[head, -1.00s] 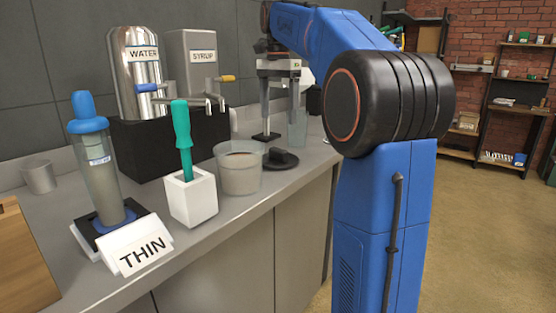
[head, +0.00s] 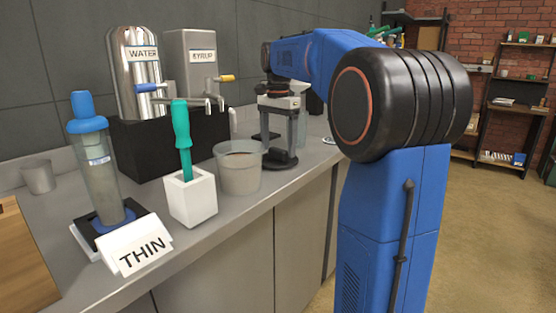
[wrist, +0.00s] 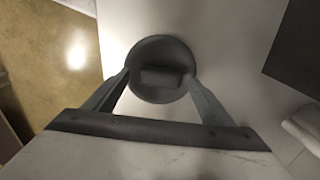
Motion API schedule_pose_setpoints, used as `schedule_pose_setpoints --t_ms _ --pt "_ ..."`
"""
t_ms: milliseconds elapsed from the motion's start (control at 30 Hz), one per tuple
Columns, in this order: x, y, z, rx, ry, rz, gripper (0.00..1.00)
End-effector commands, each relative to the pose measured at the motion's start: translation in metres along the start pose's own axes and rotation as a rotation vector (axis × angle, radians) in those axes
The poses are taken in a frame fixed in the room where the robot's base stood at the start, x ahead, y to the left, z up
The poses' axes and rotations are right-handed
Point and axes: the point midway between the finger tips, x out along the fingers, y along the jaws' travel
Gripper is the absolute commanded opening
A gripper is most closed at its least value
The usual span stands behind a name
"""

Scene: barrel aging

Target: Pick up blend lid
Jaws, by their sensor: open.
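The blend lid (head: 282,161) is a dark round disc with a raised block-like knob. It lies on the grey counter just right of the clear cup of grey liquid (head: 239,172). In the wrist view the lid (wrist: 160,54) sits between the tips of my gripper (wrist: 160,76). My gripper (head: 281,152) is open and points down, with one finger on either side of the knob. I cannot tell whether the fingers touch the lid. The far finger is partly hidden in the head view.
A white holder (head: 191,200) with a green-handled tool and a THIN sign (head: 140,250) stand at the left. A blue-topped cylinder (head: 98,170) is behind the sign. WATER (head: 136,75) and SYRUP (head: 193,70) dispensers stand at the back. The counter's front edge is close to the lid.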

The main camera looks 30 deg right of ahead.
Motion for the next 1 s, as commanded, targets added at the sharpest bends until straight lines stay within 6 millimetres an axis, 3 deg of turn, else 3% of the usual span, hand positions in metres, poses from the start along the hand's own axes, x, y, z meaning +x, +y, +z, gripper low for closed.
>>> schedule_pose_setpoints --t_ms 167,267,400,433,767,1000 --pt "0.000 0.000 0.000 0.000 0.000 0.000 0.77" --pt "0.000 0.000 0.000 0.000 0.000 0.000 0.57" --pt "0.000 0.000 0.000 0.000 0.000 0.000 0.24" --pt "0.000 0.000 0.000 0.000 0.000 0.000 0.20" --pt "-0.008 0.000 0.000 0.000 0.000 -0.001 0.20" --pt "-0.048 -0.001 -0.001 0.000 0.002 -0.003 0.20"
